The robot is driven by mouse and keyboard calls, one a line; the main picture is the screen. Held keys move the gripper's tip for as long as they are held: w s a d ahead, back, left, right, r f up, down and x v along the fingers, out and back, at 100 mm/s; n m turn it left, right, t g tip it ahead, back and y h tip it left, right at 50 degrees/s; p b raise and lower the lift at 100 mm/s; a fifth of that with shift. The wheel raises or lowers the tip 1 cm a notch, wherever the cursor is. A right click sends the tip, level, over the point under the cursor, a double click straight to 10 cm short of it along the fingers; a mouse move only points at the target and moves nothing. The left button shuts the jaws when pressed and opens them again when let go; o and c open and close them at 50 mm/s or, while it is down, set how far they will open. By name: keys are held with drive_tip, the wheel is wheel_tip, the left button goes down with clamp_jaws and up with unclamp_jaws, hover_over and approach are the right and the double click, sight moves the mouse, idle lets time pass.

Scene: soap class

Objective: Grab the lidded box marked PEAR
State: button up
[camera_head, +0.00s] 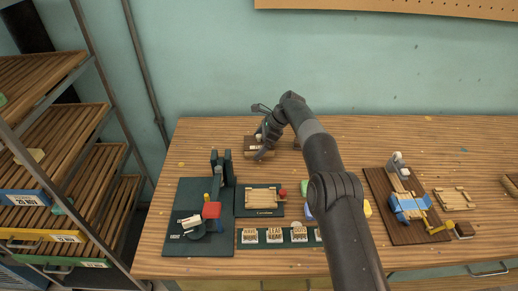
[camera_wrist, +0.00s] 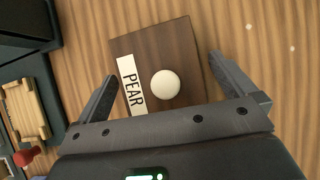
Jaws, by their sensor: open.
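The lidded box (camera_wrist: 188,55) is dark brown wood with a round cream knob and a white label reading PEAR. In the wrist view it sits on the wooden table, partly between the fingers of my gripper (camera_wrist: 178,88). The gripper is open, one finger on each side of the box, with nothing held. The near end of the box is hidden behind the gripper body. In the head view the box (camera_head: 250,153) is at the back of the table, partly hidden by my gripper (camera_head: 263,150).
A dark green fixture (camera_head: 192,190) and a board with a small wooden tray (camera_head: 262,197) stand in front of the box. Labelled blocks (camera_head: 274,236) line the front. A brown board (camera_head: 400,232) with a blue item lies right. Slatted shelves (camera_head: 50,140) stand left. The back right is clear.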

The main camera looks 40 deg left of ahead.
drive_tip(key=shift+c, duration=0.4)
drive_tip(key=c, duration=1)
drive_tip(key=shift+r, duration=0.1)
